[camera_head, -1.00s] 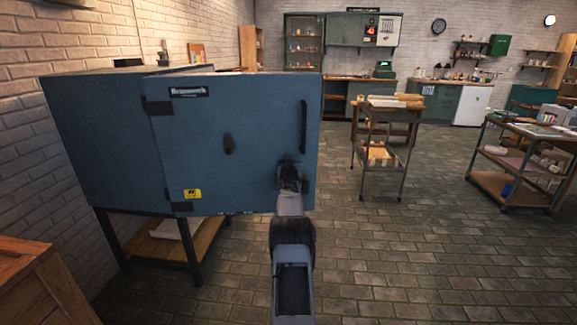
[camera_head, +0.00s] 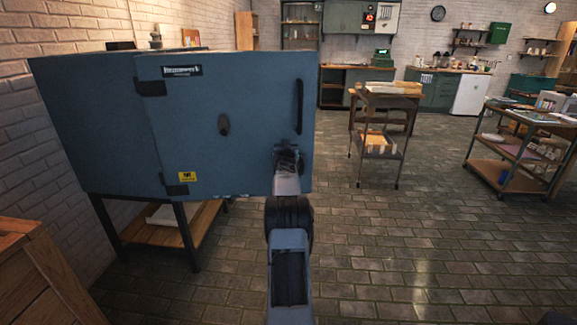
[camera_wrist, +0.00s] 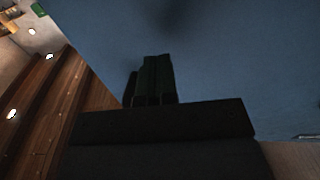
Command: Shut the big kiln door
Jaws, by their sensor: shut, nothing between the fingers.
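The big blue kiln (camera_head: 85,120) stands on dark legs at the left in the head view. Its door (camera_head: 190,125) hangs from hinges on the door's left side and reaches out to the right past the stand, so it appears open; the exact angle cannot be told. A dark vertical handle (camera_head: 299,107) is near the door's right edge. My gripper (camera_head: 288,153) is shut and empty at the outer face, below the handle. In the wrist view its dark fingers (camera_wrist: 152,80) point at the blue door face (camera_wrist: 235,60); contact cannot be told. The kiln's inside is hidden.
A wooden crate-like piece (camera_head: 40,275) stands at the lower left. A cart (camera_head: 380,125) stands behind to the right, and another cart (camera_head: 510,165) at the far right. The brick floor (camera_head: 400,245) between is clear. A brick wall is at the left.

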